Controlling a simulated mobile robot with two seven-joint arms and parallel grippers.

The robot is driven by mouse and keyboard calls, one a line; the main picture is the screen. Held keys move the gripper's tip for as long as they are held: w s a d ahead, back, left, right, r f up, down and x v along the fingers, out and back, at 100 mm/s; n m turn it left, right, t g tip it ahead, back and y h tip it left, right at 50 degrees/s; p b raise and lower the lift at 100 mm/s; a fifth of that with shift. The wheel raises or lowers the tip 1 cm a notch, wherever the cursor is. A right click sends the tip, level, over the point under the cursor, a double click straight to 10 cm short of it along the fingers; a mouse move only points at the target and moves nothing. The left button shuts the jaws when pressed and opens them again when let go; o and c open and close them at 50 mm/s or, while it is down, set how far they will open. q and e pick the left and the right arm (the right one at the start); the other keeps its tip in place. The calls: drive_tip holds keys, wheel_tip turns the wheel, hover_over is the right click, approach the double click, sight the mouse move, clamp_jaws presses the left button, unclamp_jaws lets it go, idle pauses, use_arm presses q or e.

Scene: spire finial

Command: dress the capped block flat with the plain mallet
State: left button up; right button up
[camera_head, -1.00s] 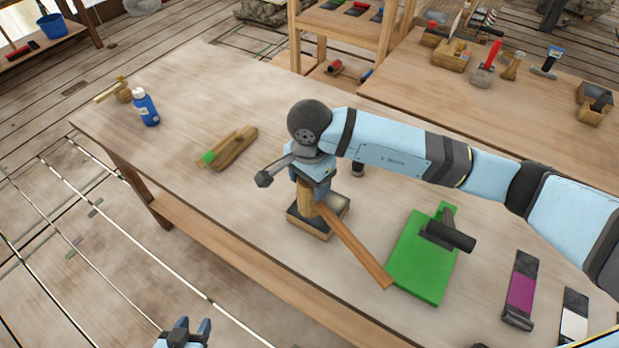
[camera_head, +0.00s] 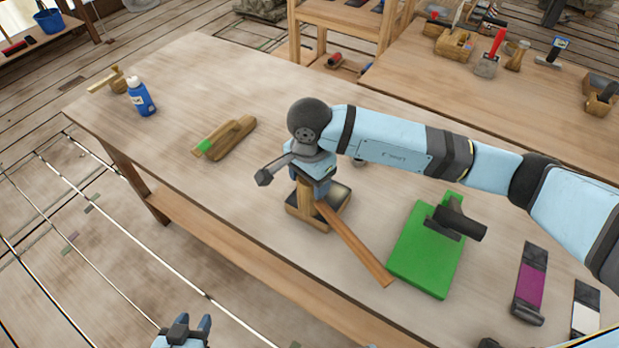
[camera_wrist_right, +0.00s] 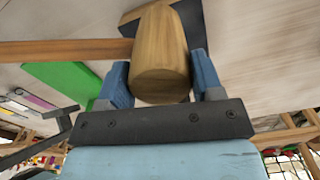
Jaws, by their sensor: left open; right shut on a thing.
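The capped block (camera_head: 334,203), wood-sided with a dark flat top, sits on the table. My right gripper (camera_wrist_right: 155,90) is shut on the plain mallet's round wooden body (camera_wrist_right: 162,50); a long flat wooden bar (camera_head: 358,247) sticks out from it to the lower right in the head view. The mallet overlaps the block in both views; whether it touches the dark top I cannot tell. My left gripper (camera_head: 188,328) is open and empty, low in the head view, off the table's near edge.
A wooden tool with a green end (camera_head: 228,138), a blue bottle (camera_head: 141,98) and another wooden mallet (camera_head: 120,80) lie left. A purple-banded tool (camera_head: 530,285) is far right.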

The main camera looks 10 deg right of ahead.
drive_tip(key=shift+r, duration=0.1)
drive_tip(key=shift+r+p, duration=0.65)
drive_tip(key=shift+r, duration=1.45)
wheel_tip(320, 180, down, 4)
drive_tip(key=b, duration=0.4)
drive_tip(key=shift+f, duration=0.15)
